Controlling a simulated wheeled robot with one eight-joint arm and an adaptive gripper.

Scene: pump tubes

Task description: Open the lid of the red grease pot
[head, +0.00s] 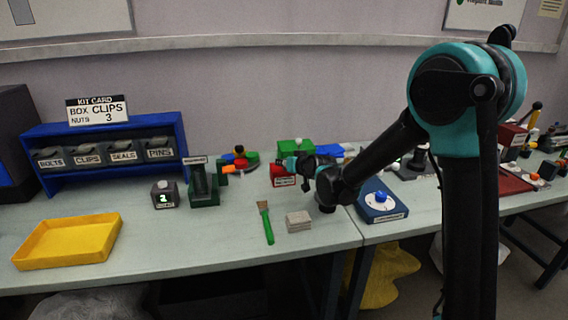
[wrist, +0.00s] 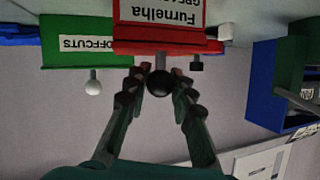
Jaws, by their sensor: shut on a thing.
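The red grease pot (head: 284,170) stands near the back of the bench in the head view, with a white label on its front. In the wrist view, which looks upside down, the red pot (wrist: 125,33) fills the top middle. A black ball knob (wrist: 159,84) on a short stem sticks out from its lid (wrist: 205,46). My gripper (wrist: 159,74) has one finger on each side of the knob and stem and is shut on it. In the head view my gripper (head: 300,166) is at the pot and partly hides it. Whether the lid is raised is unclear.
A green offcuts box (wrist: 80,40) with a white ball knob stands beside the pot. A blue unit with a dial (head: 381,200) lies to the right. A green brush (head: 266,224) and grey block (head: 298,221) lie in front. A yellow tray (head: 68,243) is at left.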

